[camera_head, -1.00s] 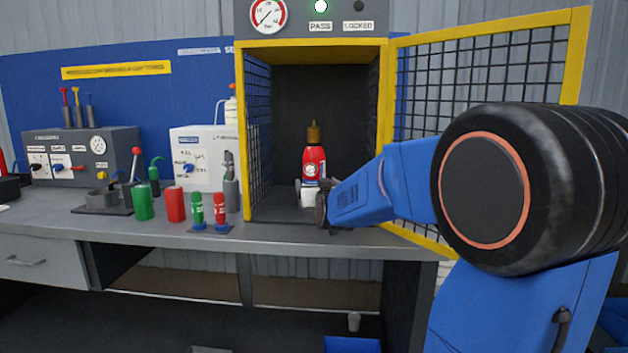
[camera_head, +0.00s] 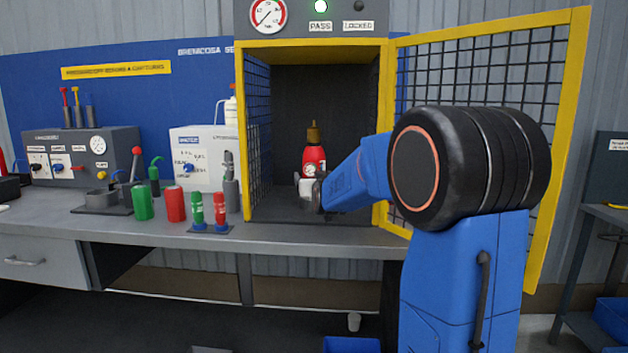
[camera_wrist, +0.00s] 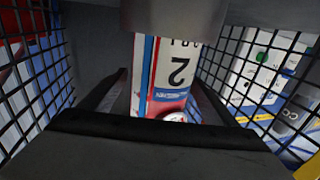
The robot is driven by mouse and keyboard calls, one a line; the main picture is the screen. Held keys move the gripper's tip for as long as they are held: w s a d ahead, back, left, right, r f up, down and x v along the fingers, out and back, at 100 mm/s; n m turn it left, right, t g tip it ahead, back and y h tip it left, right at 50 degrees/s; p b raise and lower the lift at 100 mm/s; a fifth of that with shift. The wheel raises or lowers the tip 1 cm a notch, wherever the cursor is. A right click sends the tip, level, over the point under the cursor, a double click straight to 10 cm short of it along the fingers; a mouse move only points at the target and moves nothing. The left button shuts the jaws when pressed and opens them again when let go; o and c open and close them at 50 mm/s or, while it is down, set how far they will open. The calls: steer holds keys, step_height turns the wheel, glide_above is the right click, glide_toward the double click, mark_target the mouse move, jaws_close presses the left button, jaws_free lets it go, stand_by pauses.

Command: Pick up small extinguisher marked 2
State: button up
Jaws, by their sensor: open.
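The small extinguisher (camera_head: 313,158) is red with a brass-coloured top and stands upright inside the open mesh cabinet. In the wrist view its white, red and blue label (camera_wrist: 178,70) shows a black 2. My gripper (camera_head: 312,194) is at the cabinet mouth, in front of the extinguisher's lower part, and hides some of it. In the wrist view my gripper's dark fingers (camera_wrist: 165,88) are apart, one on each side of the labelled body. I cannot tell whether either finger touches it.
The cabinet (camera_head: 241,150) has yellow-edged mesh walls close on both sides. Its mesh door (camera_head: 560,130) stands open to the right, behind my arm. Left on the bench (camera_head: 110,222) are a green can (camera_head: 143,202), a red can (camera_head: 175,204) and small green and red cylinders.

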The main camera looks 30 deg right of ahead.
steer(key=c, duration=1.8)
steer(key=shift+r, duration=0.2)
jaws_close()
